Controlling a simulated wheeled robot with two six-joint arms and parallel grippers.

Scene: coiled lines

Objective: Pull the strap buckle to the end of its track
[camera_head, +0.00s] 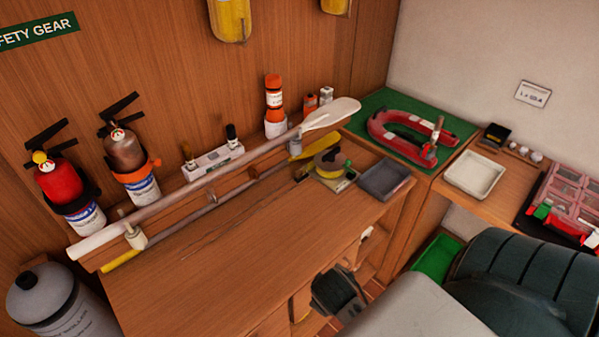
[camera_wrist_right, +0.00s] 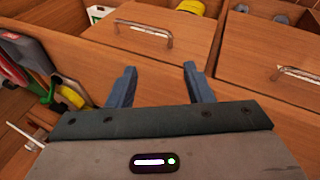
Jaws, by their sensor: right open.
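A red U-shaped track (camera_head: 384,127) lies on a green mat (camera_head: 372,102) at the back right in the head view. A small upright post with a red and white base (camera_head: 431,149) stands at the near right arm of the U; it looks like the buckle, but it is too small to be sure. My right gripper (camera_wrist_right: 160,86) is open and empty in the right wrist view, in front of wooden drawer fronts and away from the track. The track is not in the wrist view. My left gripper is not in view.
A white tray (camera_head: 475,190) and a grey tray (camera_head: 385,196) stand near the mat. A long paddle (camera_head: 200,183) lies along the back of the bench (camera_head: 225,245). Fire extinguishers (camera_head: 62,183) stand at left. Drawer handles (camera_wrist_right: 143,27) stick out before my right gripper.

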